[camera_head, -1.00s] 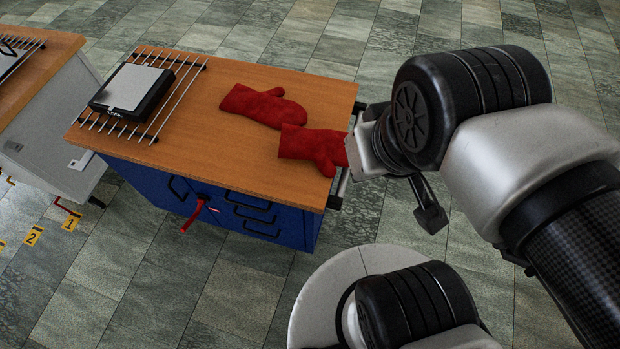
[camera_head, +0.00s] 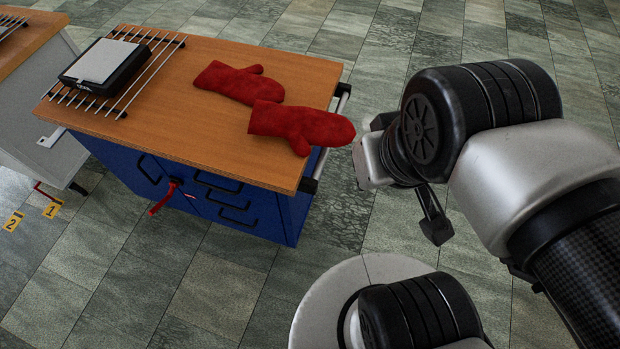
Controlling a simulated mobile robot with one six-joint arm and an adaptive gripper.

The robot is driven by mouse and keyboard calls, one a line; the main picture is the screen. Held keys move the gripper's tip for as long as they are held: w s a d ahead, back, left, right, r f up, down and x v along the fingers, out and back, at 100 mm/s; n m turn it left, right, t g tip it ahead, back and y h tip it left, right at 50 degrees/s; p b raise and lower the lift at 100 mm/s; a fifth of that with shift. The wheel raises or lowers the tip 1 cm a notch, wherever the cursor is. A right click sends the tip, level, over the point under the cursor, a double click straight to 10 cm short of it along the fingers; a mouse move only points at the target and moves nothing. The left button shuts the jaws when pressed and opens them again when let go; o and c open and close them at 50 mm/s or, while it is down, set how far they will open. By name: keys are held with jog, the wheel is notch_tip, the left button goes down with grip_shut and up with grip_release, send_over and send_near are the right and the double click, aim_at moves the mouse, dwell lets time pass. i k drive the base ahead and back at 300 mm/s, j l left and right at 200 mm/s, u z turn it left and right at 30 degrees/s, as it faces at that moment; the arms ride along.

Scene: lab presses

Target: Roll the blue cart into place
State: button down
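The blue cart (camera_head: 265,218) stands left of centre with a wooden top. It has dark handles on its front and a red lever (camera_head: 165,197). A metal bar handle (camera_head: 321,160) runs along its right end, partly covered by a red mitt. My gripper (camera_head: 372,155) is just right of this bar, with a strip of floor showing between them.
Two red mitts (camera_head: 300,125) and a black-and-white device (camera_head: 103,65) on a wire rack lie on the cart top. A grey cart (camera_head: 35,120) stands close on the left. Yellow floor markers 1 (camera_head: 51,210) and 2 (camera_head: 13,222) lie front left. Floor right of the cart is open.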

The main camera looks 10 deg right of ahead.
aim_at(172, 118)
jog(key=i+l, duration=0.1)
jog(key=l, duration=0.25)
jog(key=i+l+z, duration=0.15)
jog(key=l, duration=0.15)
jog(key=i+l, duration=0.1)
jog(key=l, duration=0.25)
jog(key=i+l+z, duration=0.1)
jog(key=l, duration=0.2)
